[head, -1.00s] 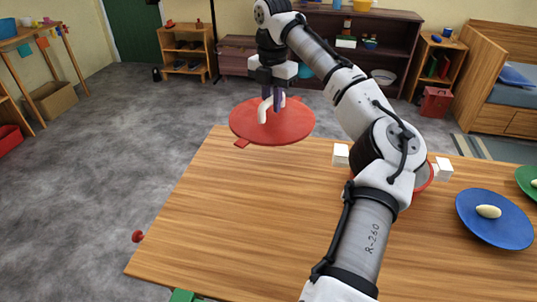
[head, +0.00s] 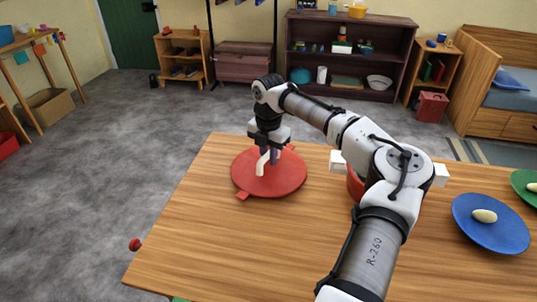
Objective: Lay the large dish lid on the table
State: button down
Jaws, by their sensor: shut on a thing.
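The large dish lid (head: 285,182) is a flat red disc with a white arched handle and small red tabs at its rim. It is level at the far left part of the wooden table (head: 225,245), on it or just above; I cannot tell if it touches. My gripper (head: 268,156) points down from above and is shut on the lid's handle (head: 261,165). A red dish with white side handles (head: 338,161) stands to the right, partly hidden behind my arm.
A blue plate (head: 490,235) with a pale oval item lies at the right, and a green plate (head: 527,182) is beyond it. The table's left front is clear.

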jog(key=c, duration=1.3)
grip_release()
jog(key=shift+f, duration=0.1)
jog(key=shift+c, duration=0.2)
notch_tip(320, 180, up, 12)
